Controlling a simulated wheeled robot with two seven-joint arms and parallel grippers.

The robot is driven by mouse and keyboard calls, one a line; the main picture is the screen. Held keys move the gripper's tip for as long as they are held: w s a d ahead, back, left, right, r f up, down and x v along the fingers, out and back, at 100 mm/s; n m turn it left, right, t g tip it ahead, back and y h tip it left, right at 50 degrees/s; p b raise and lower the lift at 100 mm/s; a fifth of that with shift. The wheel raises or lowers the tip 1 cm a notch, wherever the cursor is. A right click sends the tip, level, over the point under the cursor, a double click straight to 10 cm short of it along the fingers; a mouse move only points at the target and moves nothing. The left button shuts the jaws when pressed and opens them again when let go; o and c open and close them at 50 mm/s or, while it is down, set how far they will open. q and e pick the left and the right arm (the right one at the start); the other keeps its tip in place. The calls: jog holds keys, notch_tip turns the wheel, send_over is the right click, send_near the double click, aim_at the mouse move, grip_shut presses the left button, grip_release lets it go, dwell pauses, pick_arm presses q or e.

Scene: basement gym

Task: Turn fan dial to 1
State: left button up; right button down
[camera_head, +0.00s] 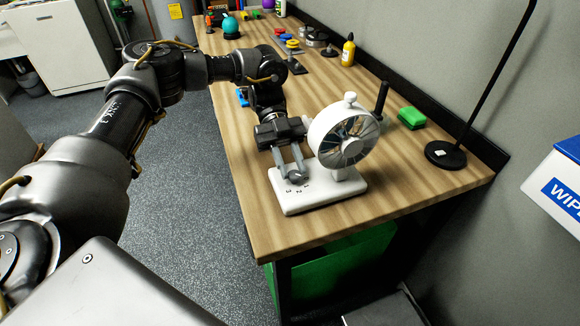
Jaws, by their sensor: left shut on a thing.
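A small grey dial (297,172) sits on the base above the numbers. My left gripper (290,165) reaches over the base from the far left, with its fingers shut on the dial. The fingers partly cover the dial, so its pointer setting cannot be read. My right gripper is not in view.
The wooden table (240,165) has clear room at its left edge. A green sponge (411,118) and a black lamp base (445,154) lie right of the fan. A yellow bottle (348,50) and several weights stand farther back. A green bin (335,268) is under the table.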

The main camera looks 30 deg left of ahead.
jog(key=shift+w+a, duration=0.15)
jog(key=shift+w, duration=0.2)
pick_arm(q)
jog(key=o, duration=0.9)
jog(key=shift+o, duration=0.2)
jog(key=shift+w+a+r, duration=0.1)
jog(key=shift+w+a+r, duration=0.2)
jog(key=shift+w+a, duration=0.2)
jog(key=v, duration=0.2)
jog(key=shift+w+a+r, duration=0.15)
jog(key=shift+w+r, duration=0.05)
jog(key=shift+w, duration=0.05)
jog(key=p+v, duration=0.2)
jog(key=v, duration=0.2)
jog(key=shift+a+r, duration=0.15)
jog(key=shift+a, duration=0.1)
jog(key=shift+p+v, duration=0.4)
jog(key=shift+v, duration=0.6)
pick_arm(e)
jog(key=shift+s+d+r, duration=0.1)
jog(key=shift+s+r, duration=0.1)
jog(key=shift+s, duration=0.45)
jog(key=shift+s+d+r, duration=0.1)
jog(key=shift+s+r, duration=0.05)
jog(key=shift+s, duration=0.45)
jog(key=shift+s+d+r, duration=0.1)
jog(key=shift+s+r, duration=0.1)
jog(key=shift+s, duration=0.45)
